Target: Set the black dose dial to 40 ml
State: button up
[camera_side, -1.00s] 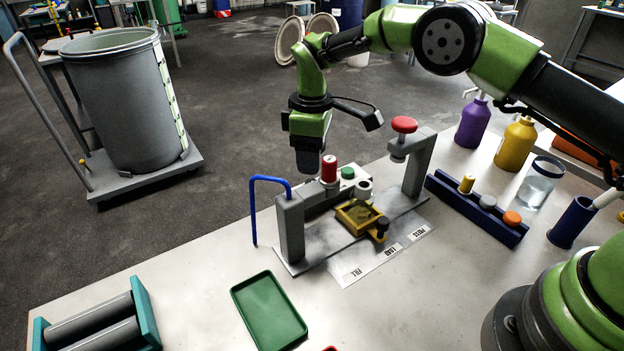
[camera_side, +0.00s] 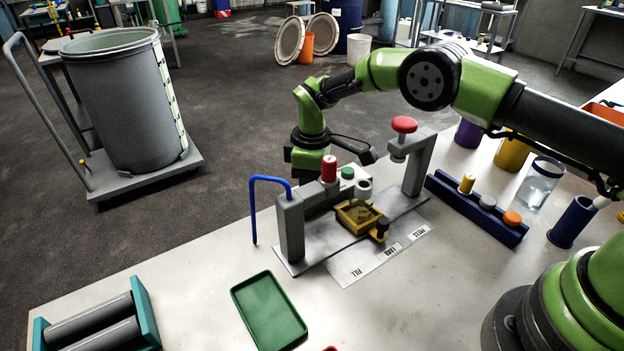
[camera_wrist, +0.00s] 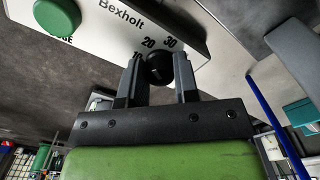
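The black dose dial (camera_wrist: 159,68) shows in the wrist view on the light panel marked "Bexholt", below the printed numbers 10, 20 and 30. My gripper (camera_wrist: 157,72) has one finger on each side of the dial. Small gaps seem to show beside the dial, so I cannot tell whether the fingers touch it. The dial's pointer and the 40 mark cannot be made out. In the side view the dial is hidden behind the disperser column (camera_side: 291,228), and my fingertips are hidden there too.
A green button (camera_wrist: 57,17) is on the same panel. In the side view a red-capped cylinder (camera_side: 329,169), a blue bent tube (camera_side: 253,210) and a yellow square tray (camera_side: 345,217) stand near my gripper. A green tray (camera_side: 268,310) lies in front.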

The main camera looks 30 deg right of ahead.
jog(key=shift+m, duration=3)
jog(key=o, duration=0.9)
notch_tip(320, 180, up, 10)
jog(key=shift+r, duration=0.1)
